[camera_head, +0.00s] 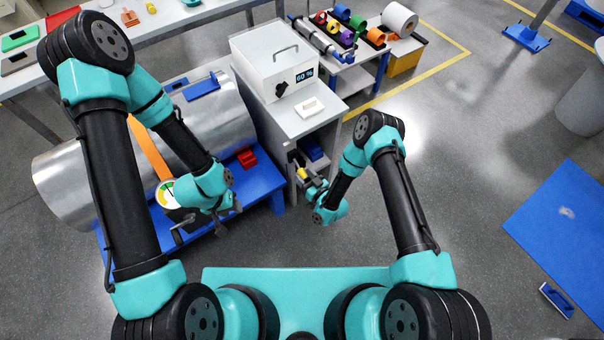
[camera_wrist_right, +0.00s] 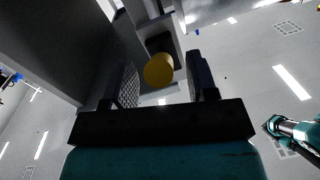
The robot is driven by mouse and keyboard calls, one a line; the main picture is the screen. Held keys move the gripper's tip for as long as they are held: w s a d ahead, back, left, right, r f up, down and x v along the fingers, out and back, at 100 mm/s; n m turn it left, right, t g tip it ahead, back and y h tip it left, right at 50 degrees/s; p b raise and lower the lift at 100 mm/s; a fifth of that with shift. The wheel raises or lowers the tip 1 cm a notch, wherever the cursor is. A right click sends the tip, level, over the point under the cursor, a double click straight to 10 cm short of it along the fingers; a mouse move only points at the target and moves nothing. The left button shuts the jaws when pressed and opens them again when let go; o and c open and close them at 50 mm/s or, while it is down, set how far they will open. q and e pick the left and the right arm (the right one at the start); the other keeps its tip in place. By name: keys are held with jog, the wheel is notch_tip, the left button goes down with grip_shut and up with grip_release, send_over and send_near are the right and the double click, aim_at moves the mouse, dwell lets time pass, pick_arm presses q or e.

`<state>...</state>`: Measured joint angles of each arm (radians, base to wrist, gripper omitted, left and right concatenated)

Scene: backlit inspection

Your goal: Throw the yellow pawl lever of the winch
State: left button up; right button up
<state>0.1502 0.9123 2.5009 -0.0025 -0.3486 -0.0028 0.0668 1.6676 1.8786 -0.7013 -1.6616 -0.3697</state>
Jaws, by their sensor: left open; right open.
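A small yellow part (camera_head: 302,173), which looks like the lever end, shows low at the side of the grey cabinet. My right gripper (camera_head: 303,178) is beside it. In the right wrist view the yellow part shows as a round knob (camera_wrist_right: 158,70) between the two open fingers, in front of a grey and dark body. I cannot tell whether a finger touches it. My left gripper (camera_head: 226,214) is near a dark crank-like part (camera_head: 178,236) below a round gauge (camera_head: 166,193). The left fingers are small and partly hidden by the wrist. The winch body is not clear.
A metal drum (camera_head: 75,180) with an orange band (camera_head: 150,150) lies on a blue stand (camera_head: 262,185). A white box with a display (camera_head: 270,62) stands on the grey cabinet (camera_head: 300,125). A shelf (camera_head: 355,75) holds coloured rolls.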

jog(key=shift+x, duration=0.9)
grip_shut()
